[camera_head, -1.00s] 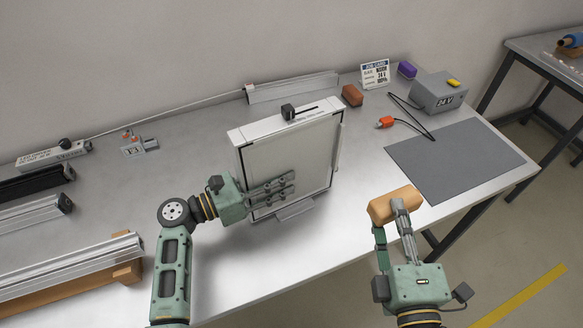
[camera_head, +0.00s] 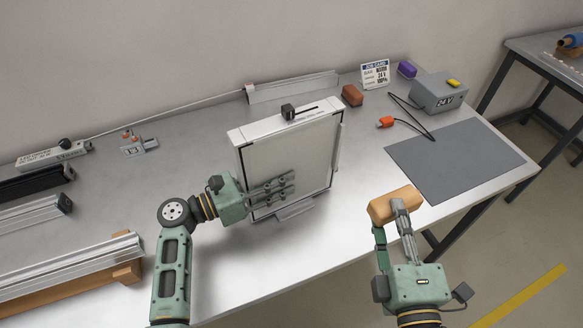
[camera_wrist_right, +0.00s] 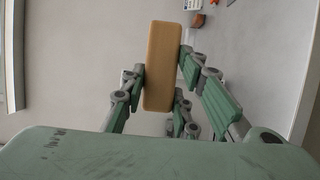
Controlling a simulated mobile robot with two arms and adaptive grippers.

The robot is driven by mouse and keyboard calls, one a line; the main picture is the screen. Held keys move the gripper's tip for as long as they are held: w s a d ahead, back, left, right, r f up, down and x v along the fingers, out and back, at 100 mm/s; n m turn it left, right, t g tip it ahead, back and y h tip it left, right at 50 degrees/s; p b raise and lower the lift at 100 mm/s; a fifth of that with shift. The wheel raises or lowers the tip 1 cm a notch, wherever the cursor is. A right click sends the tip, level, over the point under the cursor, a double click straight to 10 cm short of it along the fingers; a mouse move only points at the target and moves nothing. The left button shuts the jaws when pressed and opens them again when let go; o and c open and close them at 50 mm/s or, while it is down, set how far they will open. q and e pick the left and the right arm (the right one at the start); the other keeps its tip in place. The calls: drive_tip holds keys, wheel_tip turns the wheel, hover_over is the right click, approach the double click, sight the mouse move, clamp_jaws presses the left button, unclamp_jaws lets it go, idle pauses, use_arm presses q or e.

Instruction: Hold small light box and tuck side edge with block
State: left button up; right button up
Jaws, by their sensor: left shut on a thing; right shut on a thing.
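The small light box (camera_head: 305,158) stands upright on the table, with a white frame and a pale grey front panel. My left gripper (camera_head: 280,189) lies across the lower left of its front and is shut on it; the fingers' grip is partly hidden. A light brown block (camera_head: 395,204) is held in my right gripper (camera_head: 402,207), which is shut on it, at the table's front edge, to the right of the box and apart from it. In the right wrist view the block (camera_wrist_right: 163,66) sits upright between the fingers.
A grey mat (camera_head: 455,162) lies right of the box, with a grey 24V supply (camera_head: 438,92) and cable behind it. A reddish-brown block (camera_head: 352,95), a purple block (camera_head: 407,69) and a job card (camera_head: 375,75) stand at the back. Metal profiles (camera_head: 70,262) lie at left.

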idle(0.3)
drive_tip(key=shift+w+a, duration=0.15)
drive_tip(key=shift+w, duration=0.15)
drive_tip(key=w+a+f+n+g+y, duration=0.2)
drive_tip(key=w+a+n+g+y, duration=0.1)
drive_tip(key=a+n+g, duration=0.5)
drive_tip(key=w+a+f+n+g+y, duration=0.1)
drive_tip(key=w+a+n+g+y, duration=0.3)
drive_tip(key=n, duration=0.5)
drive_tip(key=s+d+r+n+g+h, duration=0.1)
drive_tip(key=d+r+n+h, duration=0.2)
drive_tip(key=d+n, duration=0.3)
drive_tip(key=shift+s+d+r+n+g+h, duration=0.3)
drive_tip(key=shift+d+h, duration=0.6)
drive_tip(key=shift+d, duration=1.75)
drive_tip(key=shift+w, duration=0.1)
drive_tip(key=w+a, duration=0.3)
drive_tip(key=w, duration=0.3)
